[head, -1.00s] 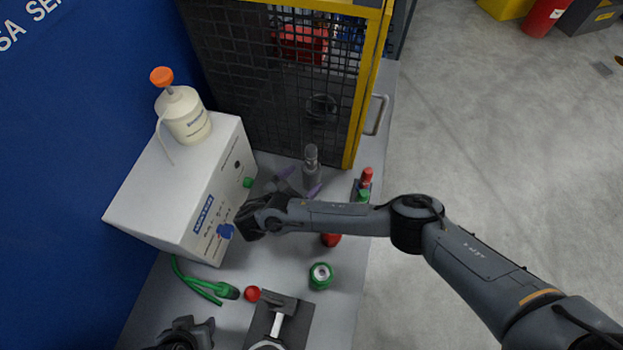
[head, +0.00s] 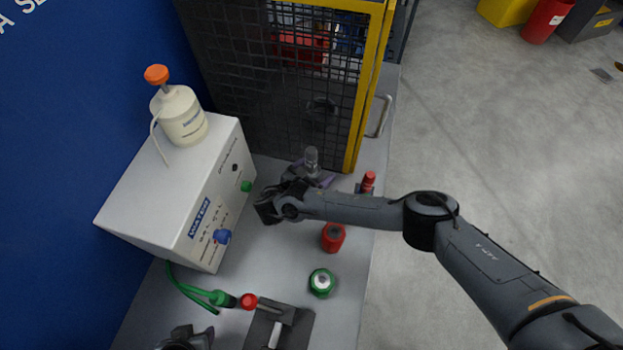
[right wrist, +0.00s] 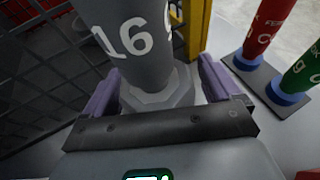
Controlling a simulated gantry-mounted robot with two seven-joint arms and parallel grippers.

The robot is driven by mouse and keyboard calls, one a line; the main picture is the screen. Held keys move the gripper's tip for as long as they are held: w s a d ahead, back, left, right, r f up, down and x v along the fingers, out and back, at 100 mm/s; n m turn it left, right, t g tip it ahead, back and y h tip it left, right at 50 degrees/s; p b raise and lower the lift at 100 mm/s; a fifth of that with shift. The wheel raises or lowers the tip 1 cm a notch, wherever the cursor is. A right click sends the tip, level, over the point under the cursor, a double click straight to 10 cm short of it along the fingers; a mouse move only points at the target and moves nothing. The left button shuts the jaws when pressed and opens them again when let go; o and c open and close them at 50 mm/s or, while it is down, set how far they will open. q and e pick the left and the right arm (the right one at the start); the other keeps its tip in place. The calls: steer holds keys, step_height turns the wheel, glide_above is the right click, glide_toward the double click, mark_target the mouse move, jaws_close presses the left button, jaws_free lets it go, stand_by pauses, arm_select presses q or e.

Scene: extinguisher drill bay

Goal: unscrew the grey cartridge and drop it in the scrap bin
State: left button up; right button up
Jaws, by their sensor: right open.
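The grey cartridge (head: 311,158) stands upright near the mesh cage. In the right wrist view the cartridge (right wrist: 138,40), marked 16, rises from a pale grey hexagonal collar (right wrist: 158,97). My right gripper (head: 316,179) is open, with its purple-grey fingers on either side of the cartridge's lower end and collar. Gaps show beside the collar; the right wrist view also shows this gripper (right wrist: 162,88). My left gripper (head: 187,338) is cut off at the bottom edge, and its jaws are unclear. I cannot tell which container is the scrap bin.
A red cartridge (right wrist: 262,30) and a green one (right wrist: 305,70) stand in a dark rack right of the gripper. A red canister (head: 333,237) and green-rimmed round part (head: 321,282) stand nearer. The white water box (head: 180,200) is left. The cage (head: 290,90) rises behind.

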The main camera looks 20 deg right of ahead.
steer(key=c, duration=1.7)
jaws_close()
steer(key=shift+r, duration=0.2)
